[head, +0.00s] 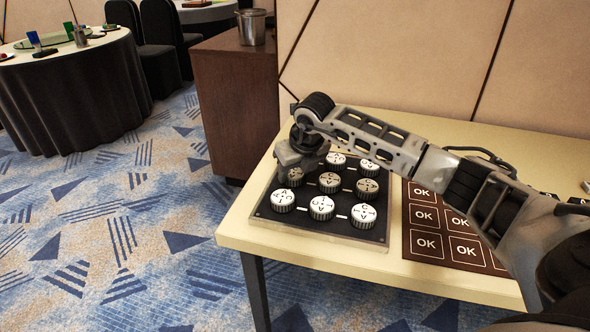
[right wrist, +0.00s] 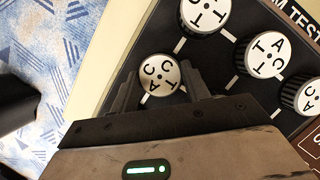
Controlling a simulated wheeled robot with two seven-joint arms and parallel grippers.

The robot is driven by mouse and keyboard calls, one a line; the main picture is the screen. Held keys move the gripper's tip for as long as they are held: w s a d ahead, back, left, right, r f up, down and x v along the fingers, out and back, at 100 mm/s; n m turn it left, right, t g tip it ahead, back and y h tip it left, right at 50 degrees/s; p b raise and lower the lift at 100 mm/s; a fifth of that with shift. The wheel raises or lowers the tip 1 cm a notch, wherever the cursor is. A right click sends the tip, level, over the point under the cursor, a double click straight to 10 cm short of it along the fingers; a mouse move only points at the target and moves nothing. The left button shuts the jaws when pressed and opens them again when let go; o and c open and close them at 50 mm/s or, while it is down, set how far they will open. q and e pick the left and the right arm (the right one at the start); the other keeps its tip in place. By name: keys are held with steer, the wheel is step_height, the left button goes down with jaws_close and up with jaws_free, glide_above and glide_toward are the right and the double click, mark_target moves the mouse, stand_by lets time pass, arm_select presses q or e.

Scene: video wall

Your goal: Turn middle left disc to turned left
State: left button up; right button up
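A dark panel (head: 345,231) on the table holds several round white discs with black letters and ridged sides, set in rows. The middle left disc (head: 296,181) shows only partly in the head view, under my right gripper (head: 297,166). In the right wrist view the same disc (right wrist: 160,74) sits between the two fingers of my right gripper (right wrist: 161,88), one on each side. I see no clear gap between fingers and disc. Letters on its top show, turned at a slant in that view. My left gripper is in neither view.
A brown board of OK squares (head: 430,220) lies right of the panel on the pale table (head: 245,222). A brown cabinet (head: 235,105) with a metal bucket (head: 252,27) stands behind left. Neighbouring discs (right wrist: 265,55) are close beside the right gripper.

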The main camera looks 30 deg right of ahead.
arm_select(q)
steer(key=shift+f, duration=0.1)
arm_select(e)
steer(key=shift+n, duration=0.3)
